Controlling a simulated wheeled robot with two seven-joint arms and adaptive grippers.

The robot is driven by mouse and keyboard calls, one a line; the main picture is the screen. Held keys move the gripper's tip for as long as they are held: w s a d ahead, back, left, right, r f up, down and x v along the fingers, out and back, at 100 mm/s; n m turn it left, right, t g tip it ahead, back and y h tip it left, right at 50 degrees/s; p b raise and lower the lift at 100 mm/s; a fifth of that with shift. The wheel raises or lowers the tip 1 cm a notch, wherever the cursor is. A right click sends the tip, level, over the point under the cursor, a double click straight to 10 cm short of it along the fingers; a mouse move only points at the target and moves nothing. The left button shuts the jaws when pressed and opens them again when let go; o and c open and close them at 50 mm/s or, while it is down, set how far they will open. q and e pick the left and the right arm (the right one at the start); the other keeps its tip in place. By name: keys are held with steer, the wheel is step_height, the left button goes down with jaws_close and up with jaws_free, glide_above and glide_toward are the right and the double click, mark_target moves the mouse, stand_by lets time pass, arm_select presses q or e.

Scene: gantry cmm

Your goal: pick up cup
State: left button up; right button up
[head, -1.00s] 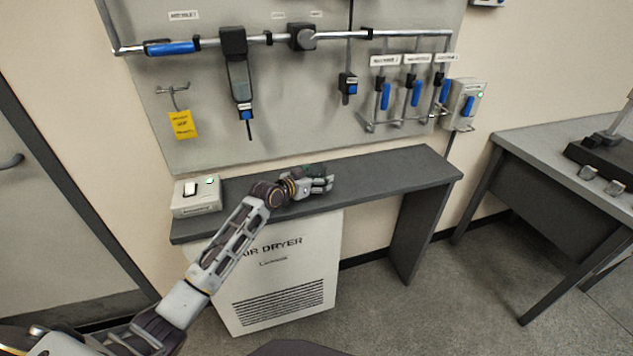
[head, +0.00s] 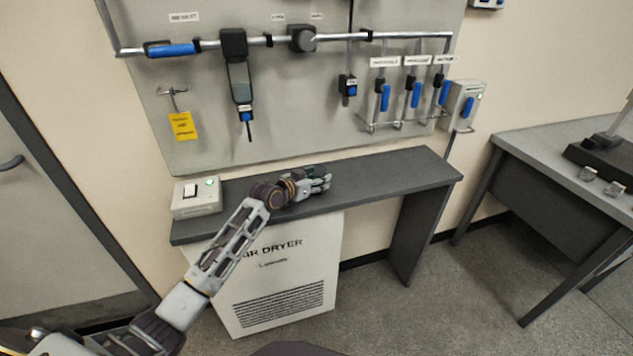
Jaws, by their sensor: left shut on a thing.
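My left gripper (head: 322,183) is low over the dark shelf top, near the middle of the shelf. Its fingers are shut on a small dark greenish thing (head: 313,170), which looks to be the cup. The fingers and hand hide most of it, so its shape is not clear. I cannot tell whether it still touches the shelf. My right gripper is out of view.
The dark shelf (head: 390,174) is clear to the right of the gripper. A grey box with a green light (head: 196,197) stands at its left end. A tool board (head: 310,90) hangs behind. An air dryer (head: 280,280) stands below. Another table (head: 560,150) is at right.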

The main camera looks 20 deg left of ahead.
arm_select(q)
steer(key=shift+r, duration=0.9)
step_height(320, 180, up, 8)
steer(key=p, duration=0.1)
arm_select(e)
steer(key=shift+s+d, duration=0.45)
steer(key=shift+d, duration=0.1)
arm_select(q)
steer(key=shift+r, duration=0.1)
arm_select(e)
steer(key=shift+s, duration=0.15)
